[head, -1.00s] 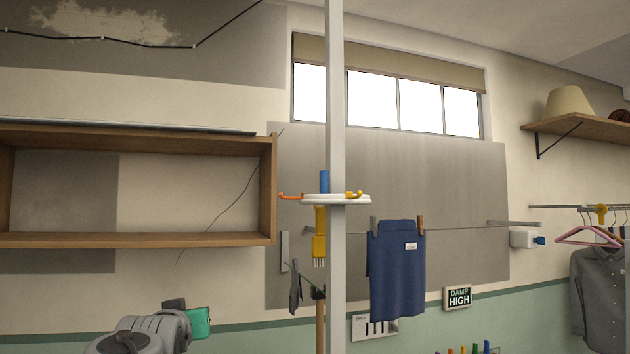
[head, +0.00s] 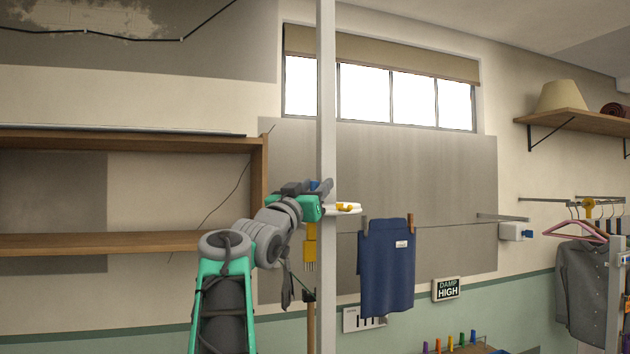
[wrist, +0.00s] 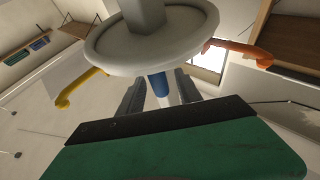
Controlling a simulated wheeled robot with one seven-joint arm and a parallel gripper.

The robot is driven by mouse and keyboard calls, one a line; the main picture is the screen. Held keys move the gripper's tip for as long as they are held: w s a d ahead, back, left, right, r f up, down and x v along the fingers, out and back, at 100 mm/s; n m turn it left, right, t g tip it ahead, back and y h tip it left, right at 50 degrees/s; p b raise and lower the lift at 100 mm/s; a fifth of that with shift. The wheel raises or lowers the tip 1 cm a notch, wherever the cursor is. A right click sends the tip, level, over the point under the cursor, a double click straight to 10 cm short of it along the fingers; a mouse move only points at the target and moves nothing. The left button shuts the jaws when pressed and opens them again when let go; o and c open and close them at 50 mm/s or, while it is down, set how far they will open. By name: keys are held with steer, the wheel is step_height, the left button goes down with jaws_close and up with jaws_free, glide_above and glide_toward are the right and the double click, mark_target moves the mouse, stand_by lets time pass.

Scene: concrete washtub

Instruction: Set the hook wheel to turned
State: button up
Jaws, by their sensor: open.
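The hook wheel (head: 347,208) is a white disc on a pale upright post. My gripper hides its left part in the head view. A yellow hook (head: 346,207) shows on its right side. In the wrist view the wheel (wrist: 112,50) fills the upper middle, with an orange hook (wrist: 240,52) at right and a yellow hook (wrist: 80,88) at left. A blue peg (wrist: 159,86) stands out from the disc. My gripper (head: 322,190) is at the wheel. Its open fingers (wrist: 160,95) show either side of the peg; contact cannot be told.
The post (head: 326,90) runs from top to bottom just behind my gripper. A yellow brush (head: 310,246) hangs below the wheel. A blue cloth (head: 387,270) hangs on a line at right. A wooden shelf (head: 130,243) is on the wall at left.

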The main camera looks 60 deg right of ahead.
jaws_close()
stand_by(0.4)
stand_by(1.0)
